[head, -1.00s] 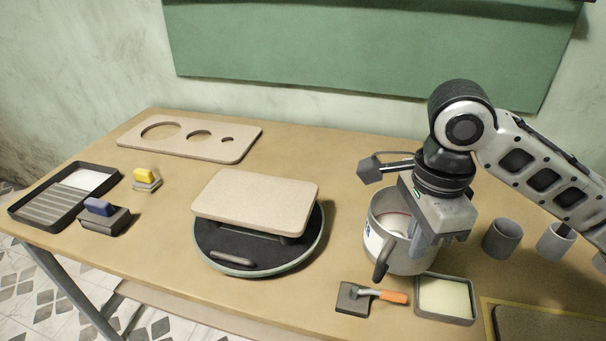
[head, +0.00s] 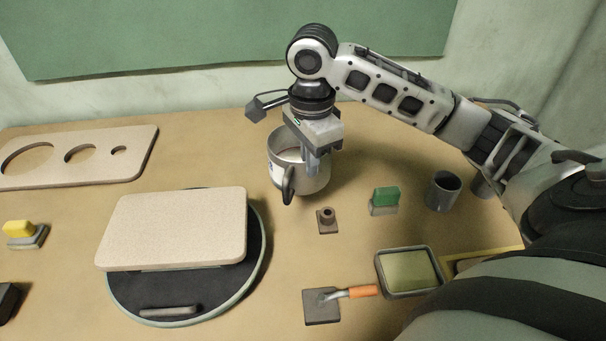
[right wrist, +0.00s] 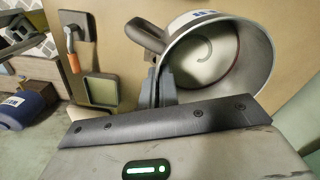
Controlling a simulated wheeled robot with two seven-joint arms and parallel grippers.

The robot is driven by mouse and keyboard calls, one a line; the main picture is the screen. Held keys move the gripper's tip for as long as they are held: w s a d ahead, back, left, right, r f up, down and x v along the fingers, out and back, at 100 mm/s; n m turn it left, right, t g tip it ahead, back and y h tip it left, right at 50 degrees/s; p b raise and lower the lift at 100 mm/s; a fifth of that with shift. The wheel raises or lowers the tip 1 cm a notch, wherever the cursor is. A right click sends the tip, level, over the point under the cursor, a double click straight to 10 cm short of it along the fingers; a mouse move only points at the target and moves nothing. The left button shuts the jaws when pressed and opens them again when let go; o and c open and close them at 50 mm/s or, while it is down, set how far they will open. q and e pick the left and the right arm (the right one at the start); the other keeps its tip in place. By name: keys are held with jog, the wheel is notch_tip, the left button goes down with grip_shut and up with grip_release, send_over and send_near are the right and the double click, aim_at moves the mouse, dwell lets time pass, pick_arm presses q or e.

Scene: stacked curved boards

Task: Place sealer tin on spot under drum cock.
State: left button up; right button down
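The sealer tin (head: 314,184) is a grey metal pot with a dark side handle and a white and blue label, near the back middle of the table in the head view. My right gripper (head: 312,160) is over its near right rim, with the fingers closed on the wall. In the right wrist view the fingers (right wrist: 164,84) meet the rim beside the handle, and the open tin (right wrist: 225,55) looks empty. The tin appears upright and slightly raised; its base contact is unclear. I cannot make out the drum cock or its spot. My left gripper is not in view.
Near the tin are a small brown knobbed block (head: 327,221), a green-topped block (head: 384,200) and a grey cup (head: 443,190). A trowel (head: 322,306) and a shallow tray (head: 409,271) lie in front. A board (head: 175,227) rests on a round turntable at left. A blue cylinder (right wrist: 28,108) shows in the wrist view.

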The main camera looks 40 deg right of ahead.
jog(key=w+d+f, duration=0.1)
jog(key=f, duration=0.1)
jog(key=w+d+f, duration=0.1)
jog(key=w+f, duration=0.1)
jog(key=w+d+f, duration=0.1)
jog(key=w+f, duration=0.1)
jog(key=shift+d, duration=0.1)
jog(key=shift+w+d+f, duration=0.1)
jog(key=shift+w+f, duration=0.05)
jog(key=shift+f, duration=1.6)
jog(key=shift+f, duration=0.1)
jog(key=c, duration=1.7)
grip_release()
